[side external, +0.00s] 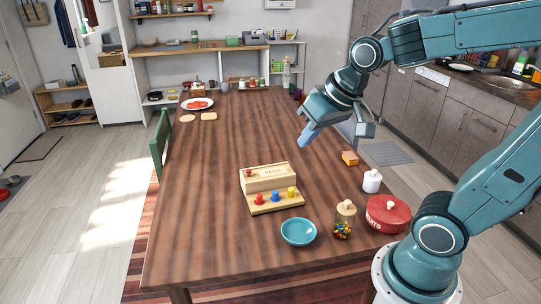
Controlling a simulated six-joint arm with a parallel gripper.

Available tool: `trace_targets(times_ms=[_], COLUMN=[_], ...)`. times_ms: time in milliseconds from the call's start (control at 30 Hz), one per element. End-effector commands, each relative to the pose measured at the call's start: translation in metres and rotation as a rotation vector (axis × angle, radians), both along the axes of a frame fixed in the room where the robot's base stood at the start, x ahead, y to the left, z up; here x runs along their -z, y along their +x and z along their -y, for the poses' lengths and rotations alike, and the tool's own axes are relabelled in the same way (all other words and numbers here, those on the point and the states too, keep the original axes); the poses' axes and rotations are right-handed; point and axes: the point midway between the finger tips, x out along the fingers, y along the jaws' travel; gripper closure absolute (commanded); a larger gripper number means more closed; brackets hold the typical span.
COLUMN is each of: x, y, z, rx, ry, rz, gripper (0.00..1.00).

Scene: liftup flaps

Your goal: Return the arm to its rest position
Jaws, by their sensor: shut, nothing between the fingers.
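My gripper (306,138) is in the air above the middle of the wooden table (220,240), pointing down and to the left. It is shut and holds nothing. My teal arm reaches in from the right side. Below and left of my gripper stands a wooden box (267,177) with a small reddish knob at its upper left. In front of the box is a wooden strip (276,201) with red, blue and yellow pegs. My gripper is apart from the box and from the table.
Near the front right stand a teal bowl (298,231), a candy jar (344,220), a red lidded pot (387,214) and a white jar (372,181). A sponge-like block (350,158) lies behind them. A plate (197,104) is at the far left. The table's left middle is clear.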

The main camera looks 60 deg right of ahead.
Motion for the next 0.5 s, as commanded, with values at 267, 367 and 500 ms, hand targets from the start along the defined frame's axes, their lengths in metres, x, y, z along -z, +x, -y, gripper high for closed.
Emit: trace_targets(times_ms=[267, 367, 500], x=[-0.011, -0.011, -0.011], y=[-0.06, -0.076, -0.091], z=[-0.021, -0.026, -0.029], rx=[-0.161, -0.206, -0.247], ry=[-0.062, -0.077, -0.092], rz=[-0.013, -0.02, -0.026], gripper=[1.0, 1.0, 1.0])
